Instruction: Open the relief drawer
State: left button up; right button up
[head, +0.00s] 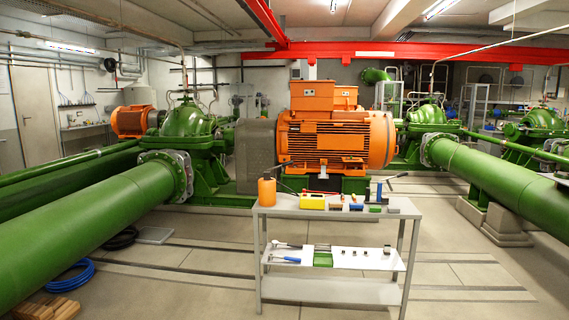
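I cannot make out a drawer anywhere in the head view. A grey metal workbench (283,207) with open shelves stands in front of me, right of the middle. Its middle shelf (345,262) holds hand tools, a green item (323,259) and several small parts. No drawer front or handle shows on it. Neither of my grippers nor my arms are in view.
An orange bottle (266,191) and a yellow item (312,201) stand on the bench top. Large green pipes (85,235) run along both sides. An orange motor (335,138) stands behind the bench. A blue hose (72,276) and wooden blocks lie at the left. Floor around the bench is clear.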

aim_at(282, 159)
jog(key=i+j+u, duration=0.25)
jog(key=i, duration=0.4)
jog(key=i+j+u, duration=0.25)
jog(key=i, duration=0.45)
jog(key=i+u, duration=0.25)
jog(key=i, duration=0.45)
jog(key=i+u, duration=0.25)
jog(key=i, duration=0.45)
jog(key=i+l+u, duration=0.2)
jog(key=i, duration=0.5)
jog(key=i+z, duration=0.2)
jog(key=i, duration=0.3)
jog(key=i+z, duration=0.15)
jog(key=i, duration=0.3)
jog(key=i+j+z, duration=0.2)
jog(key=i, duration=0.3)
jog(key=i+z, duration=0.15)
jog(key=i, duration=0.35)
jog(key=i+j+z, duration=0.2)
jog(key=i, duration=0.25)
jog(key=i+l+z, duration=0.1)
jog(key=i+z, duration=0.15)
jog(key=i, duration=0.4)
jog(key=i+z, duration=0.3)
jog(key=i, duration=0.35)
jog(key=i+j+z, duration=0.25)
jog(key=i, duration=0.4)
